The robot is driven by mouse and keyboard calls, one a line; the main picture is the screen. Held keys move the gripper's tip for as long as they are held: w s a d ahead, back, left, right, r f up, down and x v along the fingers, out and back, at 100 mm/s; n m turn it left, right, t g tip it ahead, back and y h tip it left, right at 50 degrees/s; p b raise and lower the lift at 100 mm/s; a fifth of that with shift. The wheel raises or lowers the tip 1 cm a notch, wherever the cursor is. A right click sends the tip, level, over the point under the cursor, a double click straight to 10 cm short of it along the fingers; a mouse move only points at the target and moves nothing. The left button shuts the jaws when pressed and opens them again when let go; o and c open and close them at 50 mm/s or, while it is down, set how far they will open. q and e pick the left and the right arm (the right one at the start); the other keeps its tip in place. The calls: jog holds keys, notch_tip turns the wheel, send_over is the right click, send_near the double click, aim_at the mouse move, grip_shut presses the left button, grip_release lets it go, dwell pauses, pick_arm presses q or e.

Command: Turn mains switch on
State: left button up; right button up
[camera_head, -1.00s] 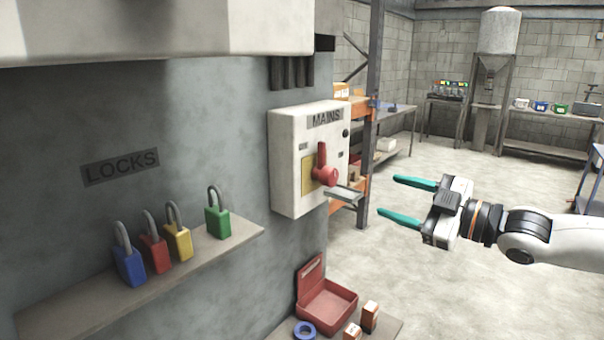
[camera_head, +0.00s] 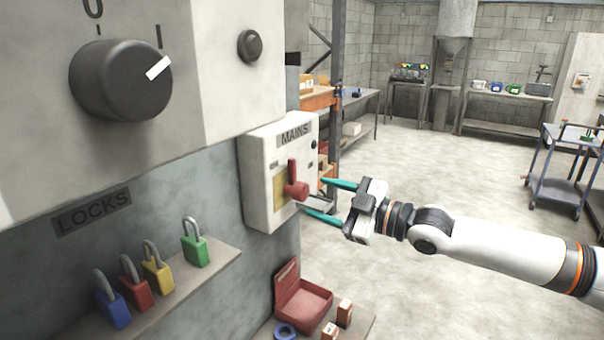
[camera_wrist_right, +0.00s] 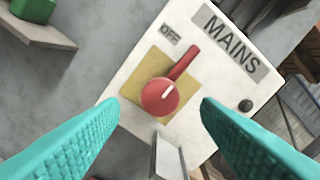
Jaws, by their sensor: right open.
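The white mains switch box (camera_head: 262,205) is on the grey wall, with a MAINS label at its top. Its red rotary handle (camera_head: 297,185) sits on a yellow plate, and the lever points up in the head view. In the right wrist view the handle (camera_wrist_right: 161,96) has its lever toward the upper right, near the OFF label (camera_wrist_right: 171,34). My right gripper (camera_head: 326,200) is open, its teal fingers pointing at the handle from the right. In the wrist view the fingers are on either side of the handle, apart from it. My left gripper is not in view.
A metal hasp (camera_wrist_right: 168,158) sticks out below the handle. Several padlocks, one of them green (camera_head: 195,248), stand on a shelf at left. A large black knob (camera_head: 120,80) is on a panel above. A red open box (camera_head: 303,304) lies below the switch.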

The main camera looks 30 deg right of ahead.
aim_at(306, 192)
jog(key=p+x, duration=0.1)
jog(key=x, duration=0.4)
jog(key=shift+d+p, duration=0.1)
jog(key=shift+p, duration=0.3)
jog(key=shift+w+a, duration=0.25)
jog(key=shift+w, duration=0.2)
jog(key=c, duration=1)
